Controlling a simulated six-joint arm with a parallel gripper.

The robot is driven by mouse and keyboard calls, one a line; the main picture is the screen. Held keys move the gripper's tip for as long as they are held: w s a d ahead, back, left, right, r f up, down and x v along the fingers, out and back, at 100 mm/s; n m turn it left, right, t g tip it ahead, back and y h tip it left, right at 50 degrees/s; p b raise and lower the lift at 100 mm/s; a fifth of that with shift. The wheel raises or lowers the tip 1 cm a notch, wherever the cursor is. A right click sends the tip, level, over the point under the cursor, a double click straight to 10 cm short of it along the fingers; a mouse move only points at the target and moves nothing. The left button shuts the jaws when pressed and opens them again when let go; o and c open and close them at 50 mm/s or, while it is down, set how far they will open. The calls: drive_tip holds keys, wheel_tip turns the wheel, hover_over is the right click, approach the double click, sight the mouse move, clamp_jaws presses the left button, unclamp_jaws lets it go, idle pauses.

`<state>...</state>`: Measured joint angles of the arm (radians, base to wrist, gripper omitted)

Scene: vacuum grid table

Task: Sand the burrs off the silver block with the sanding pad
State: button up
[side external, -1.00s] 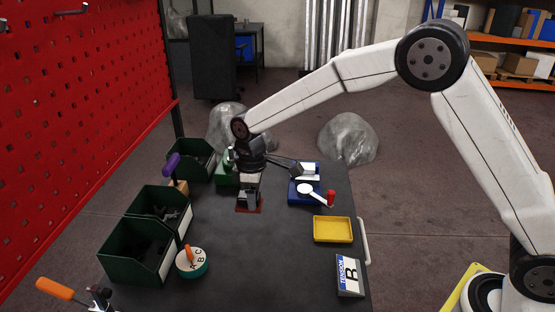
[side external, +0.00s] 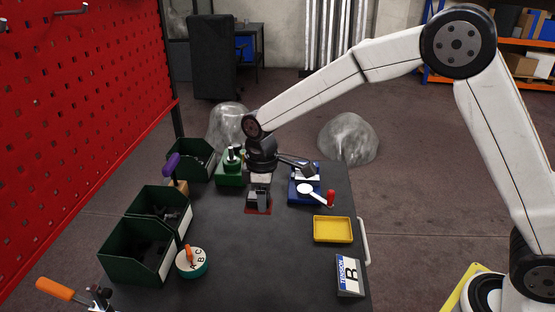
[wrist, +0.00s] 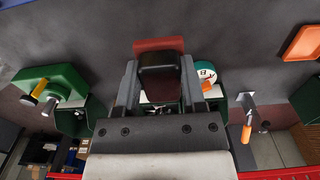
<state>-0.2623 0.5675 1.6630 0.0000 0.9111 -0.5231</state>
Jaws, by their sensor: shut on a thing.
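My gripper (side external: 258,198) is shut on the sanding pad, which has a red sole (side external: 258,209) low over the table. In the wrist view the pad's black body (wrist: 160,72) sits between my fingers, with its red sole (wrist: 158,45) showing beyond. Whether the sole touches the table cannot be told. A blue fixture (side external: 297,196) stands to the right of my gripper. A pale silvery piece (side external: 308,173) on it may be the silver block; my wrist covers part of it. Burrs are too small to make out.
A white lever with a red knob (side external: 331,198) sticks out from the fixture. Green bins (side external: 140,250), a dial (side external: 192,262) and a green-based device (side external: 230,172) are at left. The front middle is clear.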

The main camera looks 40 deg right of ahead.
drive_tip(key=c, duration=0.6)
drive_tip(key=shift+o, duration=0.2)
drive_tip(key=shift+w+d, duration=0.4)
drive_tip(key=shift+d, duration=0.05)
drive_tip(key=w+d+m, duration=0.4)
drive_tip(key=w+d, duration=0.1)
drive_tip(key=d, duration=0.7)
drive_tip(key=w+d+m, duration=0.5)
drive_tip(key=d, duration=0.8)
drive_tip(key=shift+r, duration=0.4)
